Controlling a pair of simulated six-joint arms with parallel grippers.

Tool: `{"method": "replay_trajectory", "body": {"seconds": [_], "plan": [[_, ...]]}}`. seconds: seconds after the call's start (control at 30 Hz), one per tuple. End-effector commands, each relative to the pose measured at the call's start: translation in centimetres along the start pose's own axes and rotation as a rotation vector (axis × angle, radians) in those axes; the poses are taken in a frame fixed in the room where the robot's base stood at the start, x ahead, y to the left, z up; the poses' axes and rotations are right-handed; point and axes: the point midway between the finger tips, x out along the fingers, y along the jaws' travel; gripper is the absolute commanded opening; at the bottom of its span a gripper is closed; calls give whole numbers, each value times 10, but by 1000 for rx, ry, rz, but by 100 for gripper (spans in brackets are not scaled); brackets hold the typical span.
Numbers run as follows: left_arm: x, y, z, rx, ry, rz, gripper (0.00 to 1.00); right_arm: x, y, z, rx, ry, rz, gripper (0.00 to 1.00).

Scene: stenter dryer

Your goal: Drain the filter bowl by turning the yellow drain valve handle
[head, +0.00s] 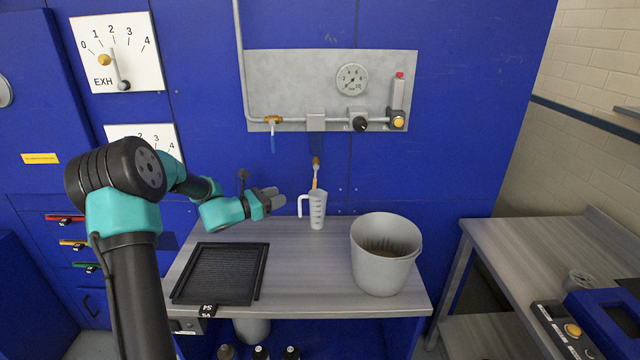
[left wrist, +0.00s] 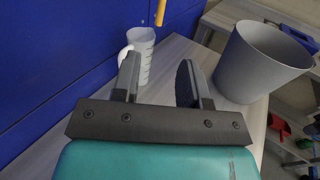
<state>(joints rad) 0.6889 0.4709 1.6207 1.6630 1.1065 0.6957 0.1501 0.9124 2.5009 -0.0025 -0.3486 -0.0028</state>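The yellow drain valve handle (head: 314,183) hangs down from a small brass fitting (head: 316,161) under the filter on the grey wall panel. Its lower end is just above or behind the rim of a white measuring jug (head: 317,212). The handle's lower part also shows at the top of the left wrist view (left wrist: 160,12). The filter bowl (head: 315,143) looks dark blue and see-through; its contents are unclear. My left gripper (head: 272,197) is left of the jug, apart from jug and handle. In the left wrist view its fingers (left wrist: 159,62) are apart and empty. My right gripper is not in view.
The jug stands on a metal bench (head: 300,270). A grey bucket (head: 383,262) stands right of it, and a black mesh tray (head: 221,273) lies left. A blue-handled valve (head: 273,130), a gauge (head: 352,79) and knobs are on the panel above. Bench between tray and bucket is clear.

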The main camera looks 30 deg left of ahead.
Motion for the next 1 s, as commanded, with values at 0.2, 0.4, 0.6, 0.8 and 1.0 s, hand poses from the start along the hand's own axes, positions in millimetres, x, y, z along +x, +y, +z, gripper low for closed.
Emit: {"method": "replay_trajectory", "body": {"seconds": [0.2,0.4,0.6,0.8,1.0], "plan": [[33,-1,0,1,-1,-2,40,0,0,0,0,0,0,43],[67,-1,0,1,-1,-3,40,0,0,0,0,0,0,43],[101,-1,0,1,-1,-2,40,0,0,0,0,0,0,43],[134,-1,0,2,-1,-1,40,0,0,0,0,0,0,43],[157,0,0,2,0,0,40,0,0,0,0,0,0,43]]}}
